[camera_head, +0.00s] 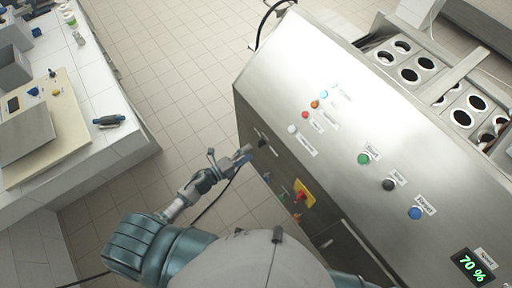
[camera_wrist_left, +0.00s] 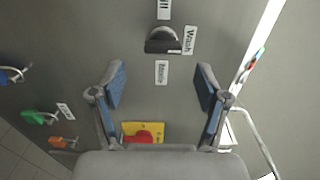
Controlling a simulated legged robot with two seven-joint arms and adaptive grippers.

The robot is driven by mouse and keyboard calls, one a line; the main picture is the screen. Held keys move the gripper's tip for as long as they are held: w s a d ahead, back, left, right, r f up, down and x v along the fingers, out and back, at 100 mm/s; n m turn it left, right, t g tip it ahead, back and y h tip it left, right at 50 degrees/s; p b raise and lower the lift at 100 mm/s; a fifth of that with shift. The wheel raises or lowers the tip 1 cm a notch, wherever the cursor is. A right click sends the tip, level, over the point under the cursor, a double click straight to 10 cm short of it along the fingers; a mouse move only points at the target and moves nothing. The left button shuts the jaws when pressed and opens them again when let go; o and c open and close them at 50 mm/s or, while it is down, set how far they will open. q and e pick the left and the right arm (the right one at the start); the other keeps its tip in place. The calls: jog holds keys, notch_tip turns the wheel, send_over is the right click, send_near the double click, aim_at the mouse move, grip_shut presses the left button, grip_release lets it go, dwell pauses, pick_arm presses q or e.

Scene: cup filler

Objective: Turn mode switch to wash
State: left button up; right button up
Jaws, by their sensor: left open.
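The mode switch (camera_wrist_left: 163,41) is a dark round knob on the grey front panel, at the top centre of the left wrist view. A label reading "Wash" (camera_wrist_left: 189,40) is at its right, another label is above it, and one more is below it. My left gripper (camera_wrist_left: 160,85) is open and empty, its two blue-padded fingers apart, with the knob beyond and between the fingertips. In the head view my left gripper (camera_head: 244,155) is close to the machine's front panel beside the dark knob (camera_head: 262,142). My right gripper is not in view.
The steel machine (camera_head: 310,70) has coloured buttons on its sloped top. A red switch on a yellow plate (camera_wrist_left: 143,133) sits below the knob, with green (camera_wrist_left: 37,117) and orange (camera_wrist_left: 62,142) connectors at left. A white-tiled bench (camera_head: 100,70) stands at left, with tiled floor between.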

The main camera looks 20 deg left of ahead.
pick_arm(q)
jog(key=v, duration=0.7)
jog(key=shift+f, duration=0.1)
